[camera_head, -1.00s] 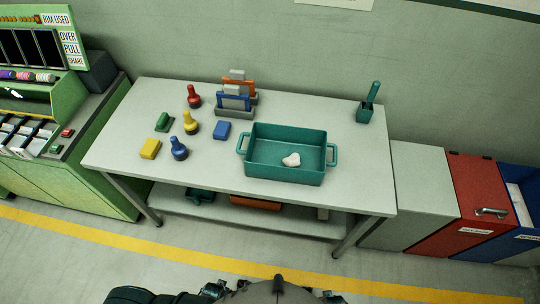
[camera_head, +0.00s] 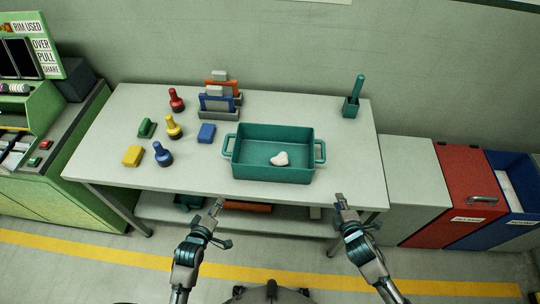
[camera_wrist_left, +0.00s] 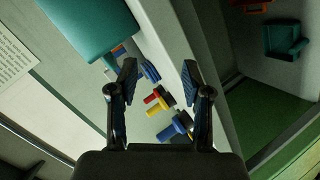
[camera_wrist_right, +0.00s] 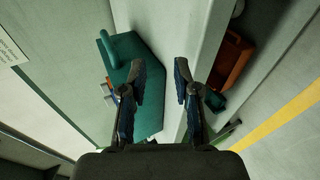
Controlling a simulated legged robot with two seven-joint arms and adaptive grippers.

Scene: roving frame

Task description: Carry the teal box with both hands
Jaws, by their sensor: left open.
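The teal box (camera_head: 265,171) is an open tray with a handle at each end. My left gripper (camera_head: 216,207) is open and empty, in front of the table edge, below and left of the box. My right gripper (camera_head: 342,202) is open and empty at the front edge, below and right of the box. Both are apart from the box. The teal box also shows in the left wrist view (camera_wrist_left: 88,25) and in the right wrist view (camera_wrist_right: 152,65).
Red (camera_head: 176,100), yellow (camera_head: 173,127) and blue (camera_head: 162,154) stamps and small blocks stand left of the box on the table (camera_head: 110,165). A rack (camera_head: 219,108) is behind it. A teal holder (camera_head: 351,107) is at the back right. Bins stand right of the table.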

